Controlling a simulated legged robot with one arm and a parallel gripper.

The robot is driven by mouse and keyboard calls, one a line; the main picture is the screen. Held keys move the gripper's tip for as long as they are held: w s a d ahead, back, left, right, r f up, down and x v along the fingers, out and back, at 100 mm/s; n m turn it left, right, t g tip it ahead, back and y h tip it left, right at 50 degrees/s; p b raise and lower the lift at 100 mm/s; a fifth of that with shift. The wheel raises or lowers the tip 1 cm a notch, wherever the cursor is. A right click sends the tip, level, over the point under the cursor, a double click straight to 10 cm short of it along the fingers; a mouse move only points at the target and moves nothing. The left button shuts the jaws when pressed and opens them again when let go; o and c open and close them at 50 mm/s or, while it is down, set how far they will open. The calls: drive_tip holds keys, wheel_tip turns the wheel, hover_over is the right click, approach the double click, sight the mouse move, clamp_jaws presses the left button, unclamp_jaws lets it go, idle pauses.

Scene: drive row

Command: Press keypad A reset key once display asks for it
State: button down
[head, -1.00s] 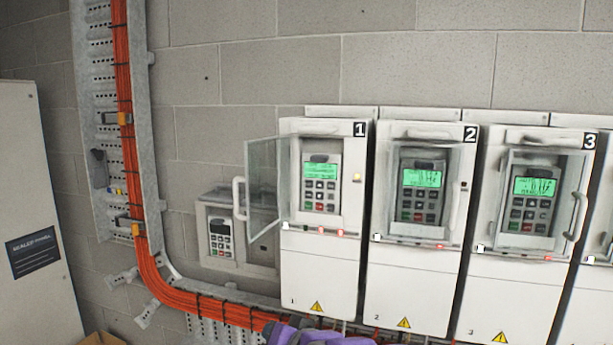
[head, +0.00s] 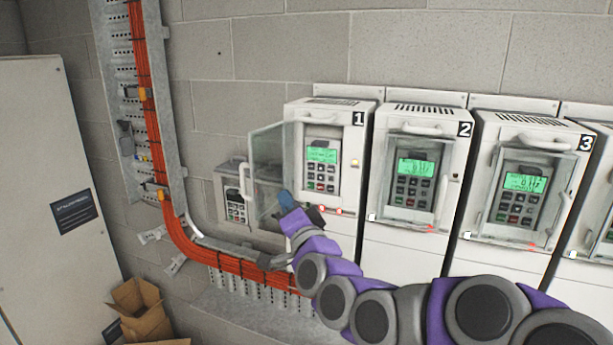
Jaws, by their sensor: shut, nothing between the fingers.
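Drive 1 (head: 370,118) has its clear door (head: 268,150) swung open to the left. Its keypad (head: 321,178) is exposed, with a lit green display (head: 322,154) whose text is too small to read. A smaller wall box (head: 225,180) at the left also has a keypad (head: 236,208), partly behind the open door. I cannot read a letter A on either keypad. My gripper (head: 288,203) is shut and empty, near the open door's lower right edge, left of and below drive 1's keypad. Whether it touches the door is unclear.
Drive 2 (head: 405,240) and drive 3 (head: 510,262) stand to the right, clear doors shut over lit keypads. Orange cables (head: 160,130) run down the left and along the bottom. An open cardboard box (head: 140,308) and a tall grey cabinet (head: 45,200) are at the left.

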sight(311, 176)
drive_tip(key=shift+w+d+r+b, duration=0.1)
drive_tip(key=shift+w+d+b, duration=0.2)
drive_tip(key=shift+w+d, duration=0.8)
drive_tip(key=shift+w+d+f+b, duration=0.1)
drive_tip(key=shift+w+d+b, duration=0.25)
drive_tip(key=shift+w, duration=1.35)
drive_tip(key=shift+w+d+r+b, duration=0.1)
drive_tip(key=shift+w+d+b, duration=0.1)
drive_tip(key=shift+w+d, duration=0.95)
drive_tip(key=shift+w+a, duration=0.2)
drive_tip(key=shift+a, duration=0.2)
drive_tip(key=shift+a, duration=0.5)
drive_tip(key=shift+d, duration=0.4)
drive_tip(key=shift+a, duration=0.25)
drive_tip(key=shift+d, duration=0.1)
